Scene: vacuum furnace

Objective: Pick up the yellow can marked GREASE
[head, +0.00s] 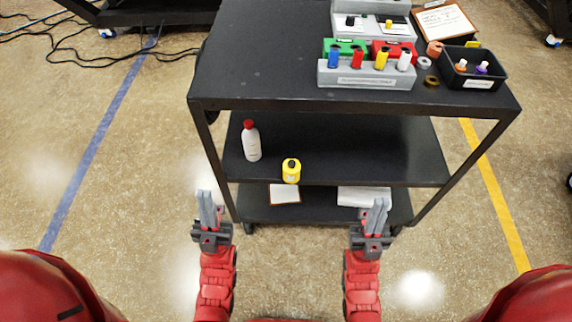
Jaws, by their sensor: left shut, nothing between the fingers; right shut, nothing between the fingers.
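My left gripper (206,194) is shut and empty, in front of the cart and to the left of the can. My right gripper (379,202) is shut and empty, in front of the cart and to the right of the can. Neither gripper touches the can.
A white bottle (251,142) with a red cap stands left of the can. The cart's top (260,60) overhangs the middle shelf (370,150), whose right part is clear. A grey rack (365,77) and black bin (473,82) sit on top. Papers lie on the bottom shelf (320,206).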

